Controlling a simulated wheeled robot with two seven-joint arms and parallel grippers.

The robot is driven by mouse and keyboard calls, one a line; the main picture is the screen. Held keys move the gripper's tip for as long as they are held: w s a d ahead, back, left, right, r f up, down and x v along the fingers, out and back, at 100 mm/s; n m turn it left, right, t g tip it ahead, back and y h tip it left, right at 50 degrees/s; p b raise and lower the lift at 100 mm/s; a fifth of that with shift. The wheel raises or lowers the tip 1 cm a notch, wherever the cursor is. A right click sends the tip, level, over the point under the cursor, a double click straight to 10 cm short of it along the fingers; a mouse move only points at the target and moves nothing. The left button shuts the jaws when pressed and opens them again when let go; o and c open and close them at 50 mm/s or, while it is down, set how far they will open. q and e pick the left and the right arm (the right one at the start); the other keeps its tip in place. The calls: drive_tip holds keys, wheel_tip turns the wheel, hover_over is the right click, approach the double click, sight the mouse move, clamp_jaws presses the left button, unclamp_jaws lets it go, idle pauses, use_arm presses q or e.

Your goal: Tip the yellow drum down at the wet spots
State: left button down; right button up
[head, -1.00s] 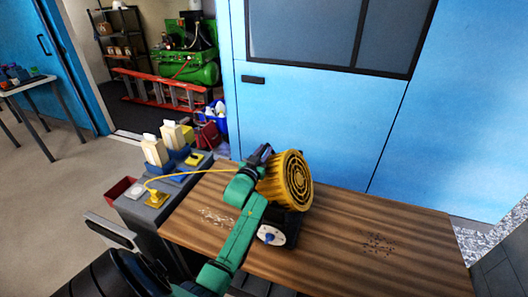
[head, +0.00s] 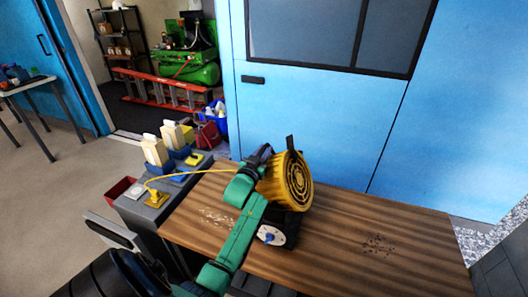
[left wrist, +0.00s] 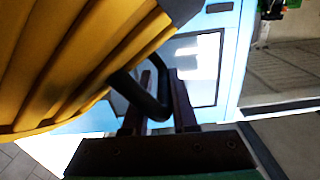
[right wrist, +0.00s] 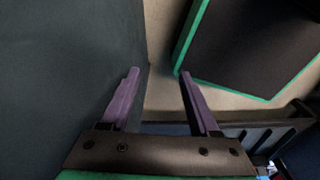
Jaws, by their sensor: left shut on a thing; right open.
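The yellow drum (head: 270,190) has a ringed grille on its front, facing right and toward me, above the wooden table (head: 335,262). My left gripper (head: 261,156) is at its back left side; in the left wrist view the gripper (left wrist: 158,100) is shut on the drum's black handle (left wrist: 146,98), beside the ribbed yellow wall (left wrist: 70,60). Two speckled patches lie on the table: pale specks (head: 216,217) left and dark specks (head: 377,246) right. I cannot tell whether either is wet. My right gripper (right wrist: 158,75) is open and empty, outside the head view.
A black box with a white dial (head: 271,235) sits below the drum. A yellow cord (head: 185,173) runs left to a grey cabinet (head: 150,212) bearing bottles. A blue wall (head: 320,130) stands behind the table. The table's right part is largely clear.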

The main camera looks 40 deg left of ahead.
use_arm(q)
drive_tip(key=shift+d+r+b, duration=0.1)
drive_tip(key=shift+b, duration=0.2)
use_arm(e)
drive_tip(key=shift+s+f, duration=0.25)
drive_tip(key=shift+s, duration=0.05)
idle(0.4)
